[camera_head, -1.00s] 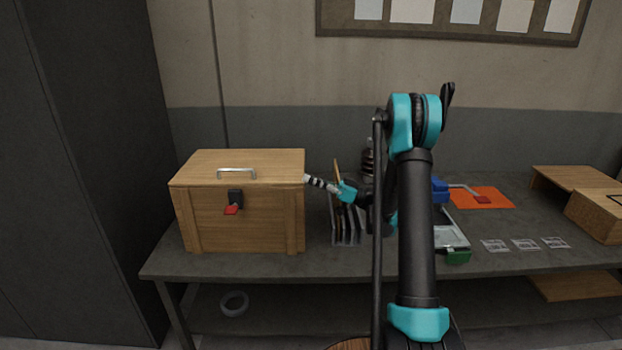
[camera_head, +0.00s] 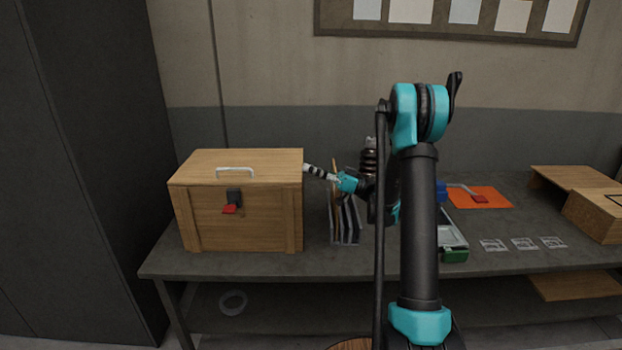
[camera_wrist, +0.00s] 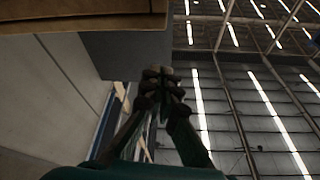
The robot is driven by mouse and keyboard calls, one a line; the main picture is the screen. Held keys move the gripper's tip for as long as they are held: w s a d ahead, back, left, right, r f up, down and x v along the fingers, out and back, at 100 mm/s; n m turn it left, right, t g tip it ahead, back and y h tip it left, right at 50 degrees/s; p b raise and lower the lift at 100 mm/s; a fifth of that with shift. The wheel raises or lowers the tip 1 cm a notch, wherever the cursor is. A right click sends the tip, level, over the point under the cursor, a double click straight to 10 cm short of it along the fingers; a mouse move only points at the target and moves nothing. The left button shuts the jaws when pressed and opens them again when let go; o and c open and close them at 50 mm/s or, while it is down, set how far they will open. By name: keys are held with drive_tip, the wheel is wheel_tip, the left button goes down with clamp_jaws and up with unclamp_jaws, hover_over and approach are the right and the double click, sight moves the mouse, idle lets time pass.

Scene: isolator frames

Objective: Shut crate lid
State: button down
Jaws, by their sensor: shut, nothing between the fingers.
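The wooden crate (camera_head: 240,216) stands at the left end of the grey table. Its lid (camera_head: 243,166) lies down flat on top, with a pale handle on it. A dark latch with a red tab (camera_head: 232,202) is on the front. My gripper (camera_head: 308,168) is shut and empty, right beside the crate's upper right edge; I cannot tell whether it touches. In the wrist view my gripper (camera_wrist: 163,80) shows its fingers together, with a wooden edge (camera_wrist: 80,22) at the upper left.
Upright dark dividers (camera_head: 345,220) stand just right of the crate under my arm. A tray with a green end (camera_head: 453,254), an orange mat (camera_head: 478,197) and wooden boxes (camera_head: 597,213) lie further right. A bare table strip runs along the front.

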drive_tip(key=w+v, duration=0.1)
drive_tip(key=v, duration=0.8)
drive_tip(key=s+a+f+m+h, duration=0.3)
drive_tip(key=s+a+m+h, duration=0.1)
drive_tip(key=s+h, duration=0.15)
drive_tip(key=s+a+f+m+h, duration=0.3)
drive_tip(key=s+m+h, duration=0.15)
drive_tip(key=s, duration=0.25)
drive_tip(key=s+d+f+m+h, duration=0.1)
drive_tip(key=s+d+f+h, duration=0.2)
drive_tip(key=s, duration=0.3)
drive_tip(key=s+d+f+m+t+h, duration=0.1)
drive_tip(key=s+d+f+m+h, duration=0.1)
drive_tip(key=s+d+h, duration=0.3)
drive_tip(key=s+d+f+m+t+h, duration=0.1)
drive_tip(key=s+d+f+m+h, duration=0.1)
drive_tip(key=s, duration=0.5)
drive_tip(key=d+f+h, duration=0.1)
drive_tip(key=d+f, duration=0.1)
drive_tip(key=d, duration=0.1)
drive_tip(key=shift+s+d+h, duration=0.35)
drive_tip(key=shift+h, duration=0.05)
drive_tip(key=shift+w+m, duration=0.1)
drive_tip(key=shift+m, duration=0.15)
